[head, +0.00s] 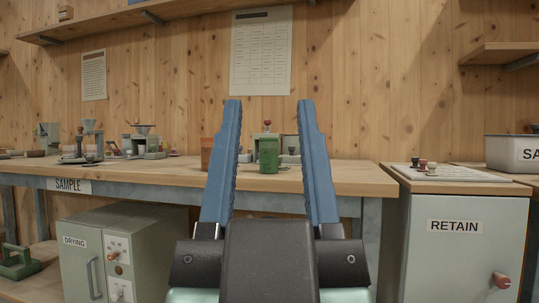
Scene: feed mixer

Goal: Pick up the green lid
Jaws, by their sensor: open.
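My gripper (270,102) is open and empty. Its two blue fingers point up and away from me, in front of the workbench. A green jar (268,157) stands upright on the bench and shows between the fingers, farther off. Its top is green like its body, and I cannot tell for sure whether that top is a separate lid. Another green thing with a raised handle (16,262) lies low at the far left; I cannot tell whether it is a lid.
The wooden workbench (352,180) holds a brown jar (207,153) partly behind the left finger and several small devices at left. A grey DRYING cabinet (128,262) stands below. A RETAIN cabinet (455,255) stands at right, with a metal SAMPLE-type bin (512,153) beyond.

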